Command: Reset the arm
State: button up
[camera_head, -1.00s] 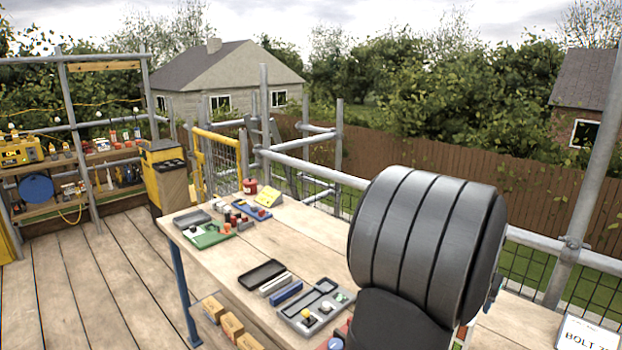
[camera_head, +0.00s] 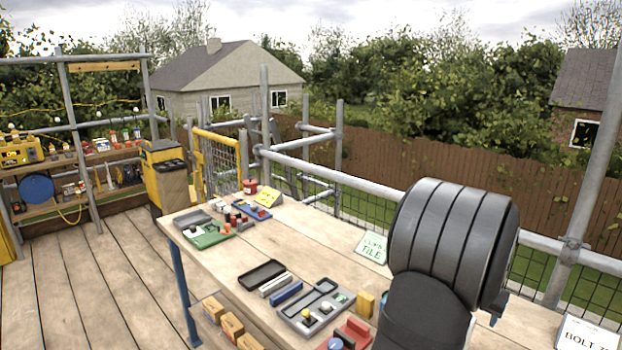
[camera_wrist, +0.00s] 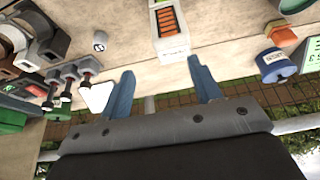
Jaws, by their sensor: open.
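My gripper (camera_wrist: 160,88) shows in the wrist view with its two blue fingers spread apart and nothing between them. It is over the near edge of the wooden workbench (camera_wrist: 225,55). In the head view my dark grey ribbed arm link stands over the right part of the workbench (camera_head: 335,245); the fingers are hidden there.
The bench holds a grey tray (camera_head: 318,322), a black tray (camera_head: 262,273), a blue block (camera_head: 286,292), a green tray (camera_head: 208,236) and a green-lettered sign (camera_head: 372,247). A "BOLT" sign (camera_head: 588,334) stands at the right. Scaffold rails (camera_head: 340,175) run behind the bench.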

jog(key=s+d+r, duration=0.4)
jog(key=s+r, duration=0.2)
jog(key=s, duration=0.3)
jog(key=w+d+f+m, duration=0.1)
jog(key=w+d+f, duration=0.35)
jog(key=d, duration=0.35)
jog(key=w+d+f, duration=0.3)
jog(key=w+d, duration=0.2)
jog(key=d, duration=0.4)
jog(key=shift+w+a+f, duration=0.25)
jog(key=shift+w+f, duration=0.1)
jog(key=shift+w, duration=0.35)
jog(key=shift+w+a+f, duration=0.2)
jog(key=shift+w+f, duration=0.15)
jog(key=shift+w, duration=0.3)
jog(key=shift+w+a+f, duration=0.25)
jog(key=shift+w+f, duration=0.1)
jog(key=shift+w, duration=0.35)
